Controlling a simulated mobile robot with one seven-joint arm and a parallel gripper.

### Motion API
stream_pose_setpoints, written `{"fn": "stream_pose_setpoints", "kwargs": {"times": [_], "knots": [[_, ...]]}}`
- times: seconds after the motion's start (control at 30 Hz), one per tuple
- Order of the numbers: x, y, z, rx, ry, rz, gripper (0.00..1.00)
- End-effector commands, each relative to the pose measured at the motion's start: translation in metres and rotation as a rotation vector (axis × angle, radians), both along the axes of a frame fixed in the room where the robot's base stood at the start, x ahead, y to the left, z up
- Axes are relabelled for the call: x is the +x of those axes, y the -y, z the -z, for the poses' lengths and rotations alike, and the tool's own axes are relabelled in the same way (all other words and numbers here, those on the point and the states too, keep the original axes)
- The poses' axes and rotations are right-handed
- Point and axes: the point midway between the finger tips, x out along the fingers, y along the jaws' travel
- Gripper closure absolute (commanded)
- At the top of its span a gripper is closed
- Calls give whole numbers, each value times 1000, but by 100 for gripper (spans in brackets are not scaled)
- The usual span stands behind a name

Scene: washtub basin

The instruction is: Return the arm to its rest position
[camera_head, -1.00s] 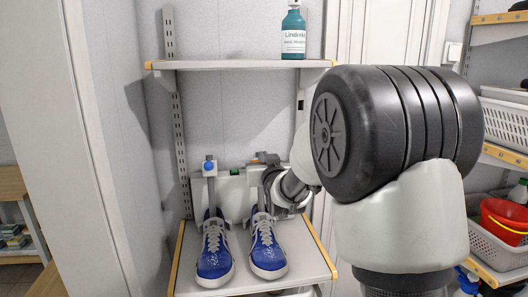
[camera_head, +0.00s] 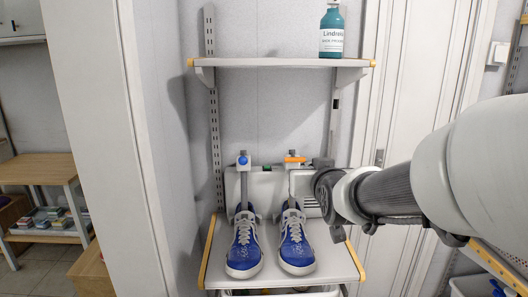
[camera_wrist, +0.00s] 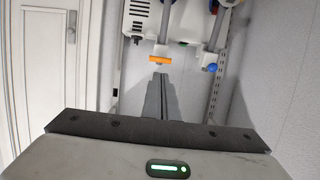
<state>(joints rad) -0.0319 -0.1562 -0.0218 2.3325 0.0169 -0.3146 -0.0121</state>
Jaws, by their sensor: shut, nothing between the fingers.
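My gripper (camera_wrist: 160,78) shows in the wrist view with its two dark fingers together and nothing between them. Its tips appear just short of the orange knob (camera_wrist: 160,60), but the gap is hard to judge. In the head view my arm reaches in from the right, with its dark wrist end beside the right post of the shoe rack unit. The orange knob (camera_head: 294,159) tops that post and a blue knob (camera_head: 243,161) tops the left one. Two blue shoes (camera_head: 244,246) (camera_head: 296,243) stand under the posts on the lower shelf (camera_head: 222,276).
An upper shelf (camera_head: 270,63) above holds a teal bottle (camera_head: 331,30). A wall edge (camera_head: 105,120) stands at the left and a white door (camera_head: 405,100) at the right. A wooden table (camera_head: 35,168) stands far left. Shelving edges the lower right.

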Motion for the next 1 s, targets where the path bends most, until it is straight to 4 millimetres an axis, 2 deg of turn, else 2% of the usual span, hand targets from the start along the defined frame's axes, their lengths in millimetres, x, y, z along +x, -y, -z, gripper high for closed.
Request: {"fn": "stream_pose_setpoints", "kwargs": {"times": [0.03,0.2,0.4,0.57,0.6,0.63,1.0], "knots": [[-25,1,1,1,-69,-1,100],[-116,1,32,-1,-358,-5,100],[-209,3,60,-4,-608,-3,100],[-275,4,77,-7,-770,3,100],[-282,4,66,-8,-792,4,100],[-280,4,53,-8,-790,3,100],[-278,4,-35,-7,-789,2,100]]}}
